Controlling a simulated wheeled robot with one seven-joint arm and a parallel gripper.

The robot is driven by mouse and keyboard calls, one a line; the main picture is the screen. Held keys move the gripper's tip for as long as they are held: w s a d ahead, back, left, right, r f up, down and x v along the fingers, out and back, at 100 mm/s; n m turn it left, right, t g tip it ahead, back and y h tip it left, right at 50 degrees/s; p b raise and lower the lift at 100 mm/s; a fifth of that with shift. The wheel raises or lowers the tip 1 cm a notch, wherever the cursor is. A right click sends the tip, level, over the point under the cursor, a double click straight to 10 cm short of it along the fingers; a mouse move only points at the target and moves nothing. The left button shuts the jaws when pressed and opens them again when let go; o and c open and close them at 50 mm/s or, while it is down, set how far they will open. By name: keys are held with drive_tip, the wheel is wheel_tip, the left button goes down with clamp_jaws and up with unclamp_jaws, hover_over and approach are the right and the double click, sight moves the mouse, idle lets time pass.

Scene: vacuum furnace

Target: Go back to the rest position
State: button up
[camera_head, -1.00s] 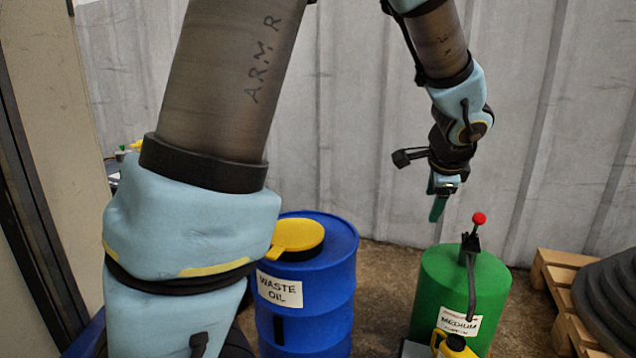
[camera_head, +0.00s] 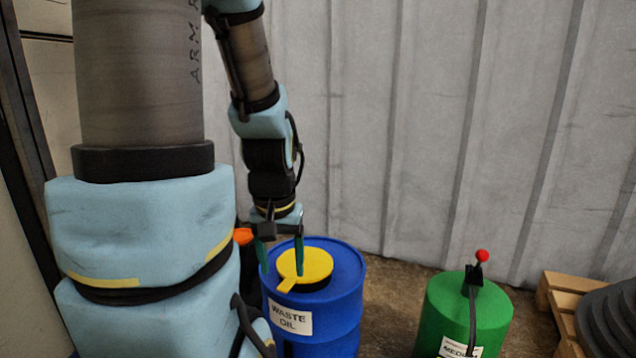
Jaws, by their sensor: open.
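My gripper (camera_head: 280,258) hangs at the end of my arm, pointing down, with its two green fingers spread apart and nothing between them. In the picture it shows in front of the blue waste oil drum (camera_head: 345,305) and its yellow lid (camera_head: 304,264). I cannot tell how far it is from the lid. My upper arm fills the left of the view.
A green drum (camera_head: 466,310) with a red-knobbed lever (camera_head: 480,258) stands to the right. A wooden pallet (camera_head: 563,305) bearing a dark grey ribbed stack (camera_head: 608,312) is at the far right. A corrugated grey wall (camera_head: 430,120) closes the back. Bare floor shows between the drums.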

wheel_tip(320, 180, up, 36)
drive_tip(key=p, duration=3.5)
drive_tip(key=shift+r, duration=0.2)
